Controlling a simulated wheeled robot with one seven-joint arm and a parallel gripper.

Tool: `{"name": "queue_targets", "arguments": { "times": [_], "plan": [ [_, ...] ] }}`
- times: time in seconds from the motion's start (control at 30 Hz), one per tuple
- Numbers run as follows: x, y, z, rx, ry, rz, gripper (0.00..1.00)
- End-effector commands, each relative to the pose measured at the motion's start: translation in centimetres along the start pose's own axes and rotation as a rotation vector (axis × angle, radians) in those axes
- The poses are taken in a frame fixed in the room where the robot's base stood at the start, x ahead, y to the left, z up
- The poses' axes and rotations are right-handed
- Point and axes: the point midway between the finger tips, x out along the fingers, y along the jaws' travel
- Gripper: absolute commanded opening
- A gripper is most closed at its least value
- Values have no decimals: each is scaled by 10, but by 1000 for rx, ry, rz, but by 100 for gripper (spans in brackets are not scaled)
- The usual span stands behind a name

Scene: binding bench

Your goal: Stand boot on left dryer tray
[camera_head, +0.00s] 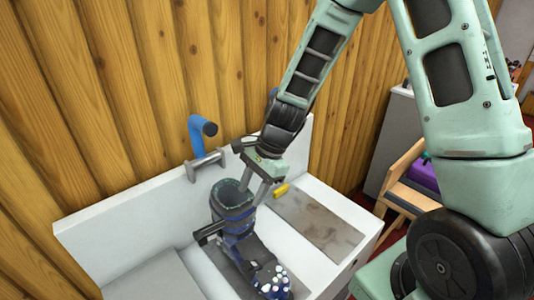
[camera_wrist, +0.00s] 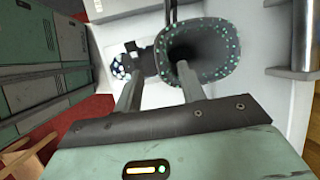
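The dark blue boot (camera_head: 238,222) stands upright in the white sink-like unit, its speckled toe (camera_head: 272,282) toward the front. Its open, dotted top shows in the wrist view (camera_wrist: 222,68). My gripper (camera_head: 254,190) is right above the boot's top, at its rim. In the wrist view my gripper (camera_wrist: 157,75) has its two fingers apart, the right one over the boot's opening and the left one outside it. Contact with the rim is unclear. I cannot make out which surface is the left dryer tray.
A blue-handled faucet (camera_head: 205,140) stands behind the boot. A grey panel (camera_head: 315,222) lies to the right, with a small yellow object (camera_head: 281,190) at its back edge. A white raised surface (camera_head: 150,278) lies to the left. A wooden chair (camera_head: 400,180) is at the right.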

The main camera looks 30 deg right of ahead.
Motion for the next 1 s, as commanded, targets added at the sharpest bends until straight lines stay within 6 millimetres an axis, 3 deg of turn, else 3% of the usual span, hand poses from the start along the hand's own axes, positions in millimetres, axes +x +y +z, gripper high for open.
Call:
{"name": "queue_targets", "arguments": {
  "times": [0.3,0.5,0.87,1.0],
  "plan": [
    [-74,-2,0,-1,2,-7,40],
    [-105,-1,0,0,1,-4,40],
    [-117,1,2,-13,1,3,40],
    [-107,16,34,-222,20,48,40]
  ]
}}
